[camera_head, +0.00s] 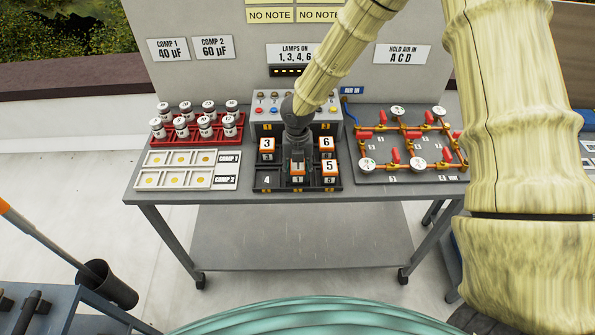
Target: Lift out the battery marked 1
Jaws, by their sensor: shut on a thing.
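The battery marked 1 (297,168) is orange and black, at the front middle of the dark battery rack (262,189) on the cart. My gripper (297,156) comes down from above and is shut on this battery. I cannot tell whether the battery's bottom is clear of its slot. Battery 3 (267,146) stands behind left, battery 6 (326,145) behind right and battery 5 (330,168) at right. My gripper hides the middle back of the rack.
The lamp panel (265,100) stands just behind the rack. Left are a red rack of jars (212,138) and a white tray (180,158). Right is a manifold board with red-handled valves and gauges (387,178). A sign (291,56) reads lamps on 1, 3, 4, 6, partly covered.

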